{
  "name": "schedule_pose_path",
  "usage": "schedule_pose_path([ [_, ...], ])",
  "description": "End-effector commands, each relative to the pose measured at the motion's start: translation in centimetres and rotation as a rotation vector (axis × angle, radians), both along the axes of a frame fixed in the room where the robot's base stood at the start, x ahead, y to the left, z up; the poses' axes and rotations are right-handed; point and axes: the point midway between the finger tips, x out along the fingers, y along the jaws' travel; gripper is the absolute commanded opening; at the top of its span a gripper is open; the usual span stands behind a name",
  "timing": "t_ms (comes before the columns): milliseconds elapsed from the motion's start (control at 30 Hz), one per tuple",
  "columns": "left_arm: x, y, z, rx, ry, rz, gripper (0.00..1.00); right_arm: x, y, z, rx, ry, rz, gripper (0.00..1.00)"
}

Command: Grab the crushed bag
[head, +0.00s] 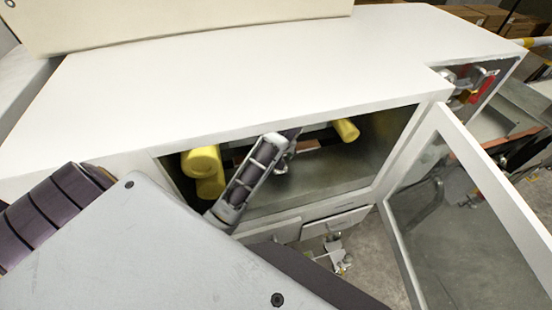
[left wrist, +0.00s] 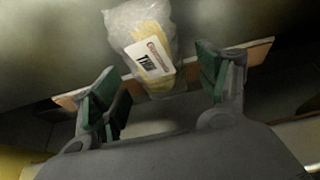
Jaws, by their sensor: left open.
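The crushed bag (left wrist: 146,47) is a crumpled clear plastic bag with something yellow inside and a white printed label. It shows in the left wrist view, at the top middle, beside a thin brown-orange edged ledge. My left gripper (left wrist: 158,82) is open, with its green-padded fingers apart on either side of the bag's lower part; I cannot tell whether they touch it. In the head view my left gripper (head: 284,143) reaches into the dark opening of the white cabinet (head: 240,85). The bag cannot be made out there. My right gripper is not in view.
Yellow rollers (head: 204,163) sit inside the opening at left, and another yellow cylinder (head: 346,129) at right. A framed glass door (head: 460,225) stands open on the right. The cabinet's top overhangs the arm. A red handle (head: 482,88) is at the upper right.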

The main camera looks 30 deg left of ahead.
Motion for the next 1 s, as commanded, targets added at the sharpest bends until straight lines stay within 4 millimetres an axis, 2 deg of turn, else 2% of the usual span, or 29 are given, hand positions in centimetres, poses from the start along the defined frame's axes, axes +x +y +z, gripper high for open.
schedule_pose_path([
  [300, -0.02, -0.01, -0.03, 0.001, 0.001, 0.0, 0.75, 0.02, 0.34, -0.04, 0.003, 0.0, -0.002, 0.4],
  [700, -0.03, -0.02, -0.02, 0.001, 0.001, 0.0, 0.25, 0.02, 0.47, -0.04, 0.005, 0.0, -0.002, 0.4],
  [1000, 0.02, 0.01, 0.04, 0.0, 0.0, 0.0, 0.25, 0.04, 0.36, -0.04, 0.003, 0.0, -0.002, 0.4],
])
